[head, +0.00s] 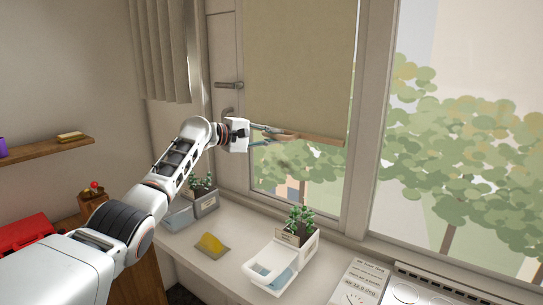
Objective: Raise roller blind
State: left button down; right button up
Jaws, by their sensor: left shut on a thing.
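A beige roller blind (299,65) covers the upper part of the left window pane. Its wooden bottom bar (322,140) hangs well above the sill, with the pane bare below it. The gripper hides the left part of the bar. My right gripper is not in view.
A labelled panel (361,281) lies at the lower right. A window handle (229,85) juts out left of the blind. A grey curtain (163,50) hangs further left.

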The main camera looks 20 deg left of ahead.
pick_arm(q)
notch_tip(320, 180, up, 7)
jog(key=shift+f, duration=0.2)
jog(key=shift+r, duration=0.5)
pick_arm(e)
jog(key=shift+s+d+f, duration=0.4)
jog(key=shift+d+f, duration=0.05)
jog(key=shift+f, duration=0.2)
pick_arm(q)
jog(key=c, duration=2)
grip_release()
jog(key=v, duration=1.2)
jog(key=shift+r, duration=0.15)
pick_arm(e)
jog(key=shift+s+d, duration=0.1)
